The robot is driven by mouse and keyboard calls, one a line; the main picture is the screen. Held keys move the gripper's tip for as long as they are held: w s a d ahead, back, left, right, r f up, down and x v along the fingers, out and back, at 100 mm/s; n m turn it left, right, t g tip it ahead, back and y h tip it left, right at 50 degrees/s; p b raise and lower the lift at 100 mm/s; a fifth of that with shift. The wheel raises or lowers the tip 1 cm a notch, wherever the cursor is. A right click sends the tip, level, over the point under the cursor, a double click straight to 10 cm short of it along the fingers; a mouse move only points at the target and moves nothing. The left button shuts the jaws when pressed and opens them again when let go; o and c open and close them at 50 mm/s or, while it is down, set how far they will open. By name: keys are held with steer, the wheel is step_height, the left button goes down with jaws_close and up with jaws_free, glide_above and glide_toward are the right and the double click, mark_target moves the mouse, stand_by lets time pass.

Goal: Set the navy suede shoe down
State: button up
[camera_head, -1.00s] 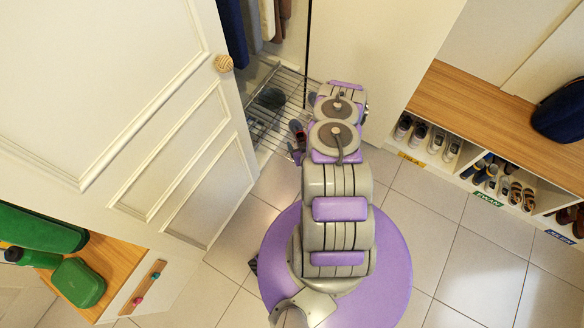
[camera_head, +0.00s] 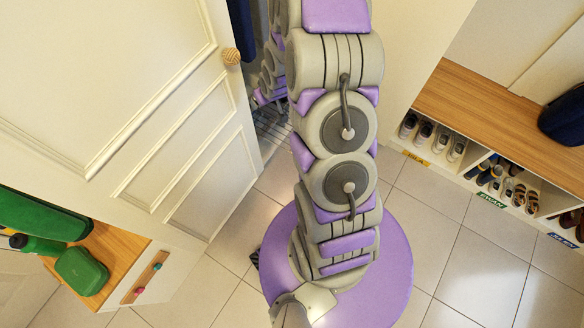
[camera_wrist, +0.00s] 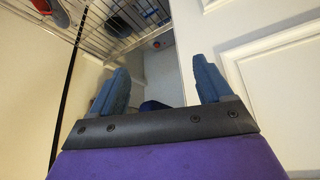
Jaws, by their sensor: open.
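My gripper (camera_wrist: 160,84) is open in the wrist view, with its two blue-grey fingers spread wide apart. A small dark navy shape (camera_wrist: 151,105) shows low between them, mostly hidden by the gripper's dark bar. It may be the navy suede shoe, but I cannot tell, nor whether it touches the fingers. A wire rack (camera_wrist: 88,30) is at the upper left of the wrist view, with dark footwear (camera_wrist: 140,14) at its top. In the head view my arm reaches into the open closet and hides the gripper and most of the rack (camera_head: 272,130).
A white panelled door (camera_head: 150,130) stands open to the left; its panel (camera_wrist: 280,80) is close to the right finger. Shoe cubbies (camera_head: 480,165) with several pairs stand at right. A bench with green items (camera_head: 80,277) is at lower left. The tiled floor between is clear.

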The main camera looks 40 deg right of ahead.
steer(key=s+a+r+g, duration=0.2)
steer(key=s+a+r, duration=0.2)
steer(key=s+r, duration=0.4)
steer(key=s+a+r+g, duration=0.2)
steer(key=s+a+r, duration=0.35)
steer(key=r, duration=0.45)
steer(key=s+a+r+g, duration=0.1)
steer(key=s+r, duration=0.3)
steer(key=s, duration=0.7)
steer(key=s+a+r+g, duration=0.2)
steer(key=s+a+r, duration=0.2)
steer(key=s, duration=0.7)
steer(key=shift+r, duration=0.55)
